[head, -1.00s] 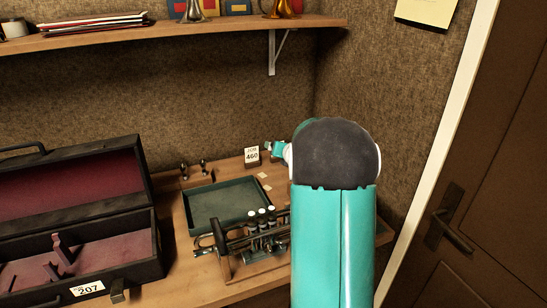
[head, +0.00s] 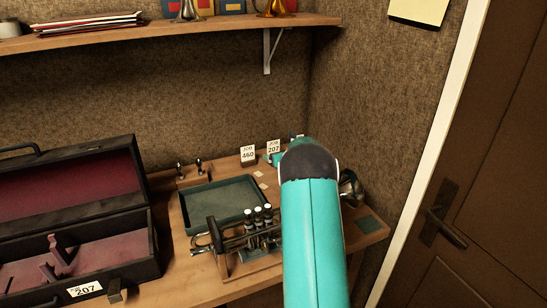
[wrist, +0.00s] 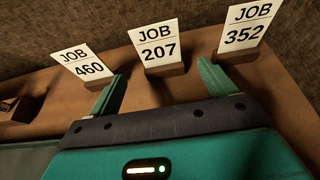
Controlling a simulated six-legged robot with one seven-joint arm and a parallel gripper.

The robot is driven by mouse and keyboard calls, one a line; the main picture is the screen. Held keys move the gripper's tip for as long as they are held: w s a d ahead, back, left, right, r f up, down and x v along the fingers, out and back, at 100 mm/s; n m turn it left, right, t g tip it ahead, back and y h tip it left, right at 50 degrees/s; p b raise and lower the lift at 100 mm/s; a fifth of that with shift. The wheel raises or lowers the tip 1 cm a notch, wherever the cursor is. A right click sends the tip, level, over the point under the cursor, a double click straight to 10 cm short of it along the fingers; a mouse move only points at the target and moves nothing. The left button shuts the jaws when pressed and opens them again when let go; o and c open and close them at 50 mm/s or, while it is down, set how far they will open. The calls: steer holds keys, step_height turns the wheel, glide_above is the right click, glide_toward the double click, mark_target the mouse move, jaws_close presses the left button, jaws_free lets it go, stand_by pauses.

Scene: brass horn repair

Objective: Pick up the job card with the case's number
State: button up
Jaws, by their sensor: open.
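The open black case (head: 75,240) at the left bears a white label (head: 85,289) reading 207. The white job card 207 (head: 273,148) stands at the back of the bench, and in the wrist view the card (wrist: 157,44) is upright in a small wooden block. Job card 460 (head: 248,154) stands to its left, also in the wrist view (wrist: 83,64). Job card 352 (wrist: 245,27) stands to its right. My gripper (wrist: 160,85) is open and empty. Its teal fingers point toward card 207, which appears between and beyond the fingertips.
A dark green tray (head: 222,203) and a valve assembly on a wooden stand (head: 252,240) are left of my arm. A silvery part (head: 350,187) lies to its right. A wooden shelf (head: 200,36) hangs above the bench, and a door (head: 475,190) is at the right.

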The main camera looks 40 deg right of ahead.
mark_target(273, 150)
steer(key=x, duration=0.4)
steer(key=shift+w+d+f, duration=0.15)
steer(key=shift+d+f, duration=0.1)
steer(key=shift+f, duration=0.05)
steer(key=c, duration=1.1)
steer(key=shift+r, duration=0.15)
